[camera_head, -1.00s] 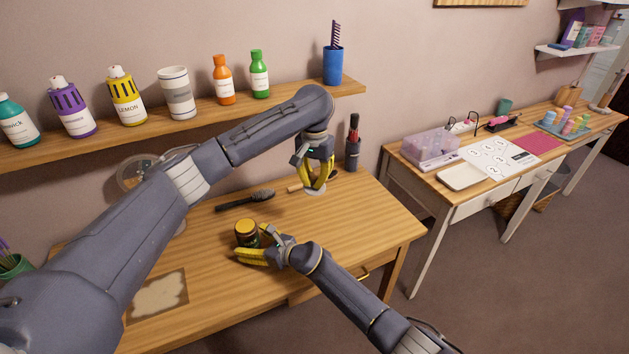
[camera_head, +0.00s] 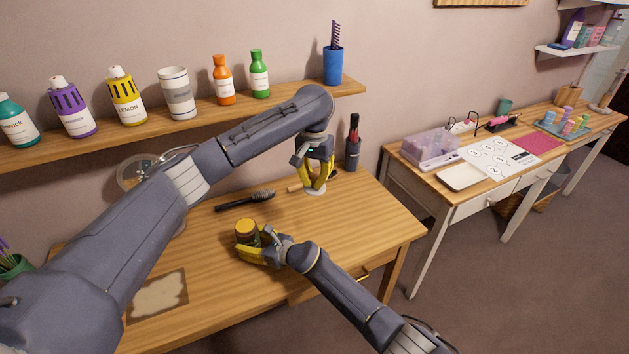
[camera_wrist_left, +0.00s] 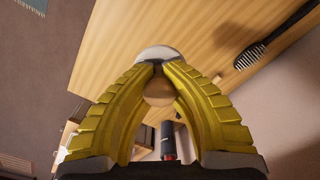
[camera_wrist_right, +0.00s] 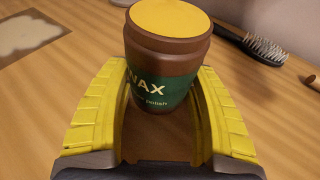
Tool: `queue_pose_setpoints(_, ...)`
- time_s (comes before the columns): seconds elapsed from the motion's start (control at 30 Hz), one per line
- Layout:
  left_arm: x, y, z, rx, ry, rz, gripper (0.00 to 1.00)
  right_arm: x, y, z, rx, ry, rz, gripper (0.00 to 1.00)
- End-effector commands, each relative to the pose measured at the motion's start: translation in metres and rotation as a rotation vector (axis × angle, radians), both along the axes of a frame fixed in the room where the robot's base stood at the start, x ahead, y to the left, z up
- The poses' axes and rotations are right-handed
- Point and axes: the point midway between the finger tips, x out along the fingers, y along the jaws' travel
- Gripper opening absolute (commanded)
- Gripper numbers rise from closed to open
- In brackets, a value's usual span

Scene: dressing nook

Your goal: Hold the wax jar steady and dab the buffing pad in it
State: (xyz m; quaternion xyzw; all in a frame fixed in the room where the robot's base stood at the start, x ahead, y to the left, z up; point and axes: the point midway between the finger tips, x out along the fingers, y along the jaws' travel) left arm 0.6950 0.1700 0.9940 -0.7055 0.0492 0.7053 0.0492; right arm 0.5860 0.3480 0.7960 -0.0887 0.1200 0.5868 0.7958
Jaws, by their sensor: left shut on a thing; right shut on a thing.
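The wax jar (camera_head: 246,231) stands upright on the wooden table, brown with a green label and a flat yellow top. In the right wrist view the jar (camera_wrist_right: 165,60) shows the word WAX. My right gripper (camera_head: 258,250) is shut on the jar's sides, low down near the table. My left gripper (camera_head: 316,182) is shut on the buffing pad (camera_head: 315,191), a pale disc with a rounded wooden knob. The left wrist view shows the pad's disc (camera_wrist_left: 158,53) beyond the fingertips. The pad is right of and behind the jar, apart from it.
A dark hairbrush (camera_head: 245,201) lies behind the jar. A wooden-handled item (camera_head: 296,187) lies partly hidden behind my left gripper. A stained mat (camera_head: 158,296) lies at the table's front left. A dark holder (camera_head: 353,153) stands at the back right. A shelf of bottles (camera_head: 225,85) runs above.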

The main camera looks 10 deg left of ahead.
Motion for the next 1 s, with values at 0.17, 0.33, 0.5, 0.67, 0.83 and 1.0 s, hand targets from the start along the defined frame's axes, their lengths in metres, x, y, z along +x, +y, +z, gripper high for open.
queue_pose_setpoints(0.17,0.000,0.000,0.000,0.000,0.000,0.000,0.00,0.000,0.000,0.000,0.000,0.000,0.000,0.44)
queue_pose_setpoints(0.33,-0.001,0.001,-0.001,0.000,0.001,0.001,0.00,0.000,0.000,0.000,-0.001,0.001,0.000,0.44)
queue_pose_setpoints(0.5,-0.003,0.025,-0.010,0.001,0.002,0.032,0.00,0.000,0.000,0.000,-0.001,0.001,0.000,0.44)
queue_pose_setpoints(0.67,-0.013,0.077,-0.021,0.002,0.001,0.078,0.00,0.000,0.000,-0.001,-0.001,0.001,0.000,0.44)
queue_pose_setpoints(0.83,-0.035,0.133,-0.028,0.002,0.001,0.107,0.00,0.000,0.000,-0.001,-0.001,0.001,0.000,0.44)
queue_pose_setpoints(1.0,-0.062,0.175,-0.031,0.001,0.000,0.111,0.00,0.000,0.000,-0.001,-0.001,0.001,0.000,0.44)
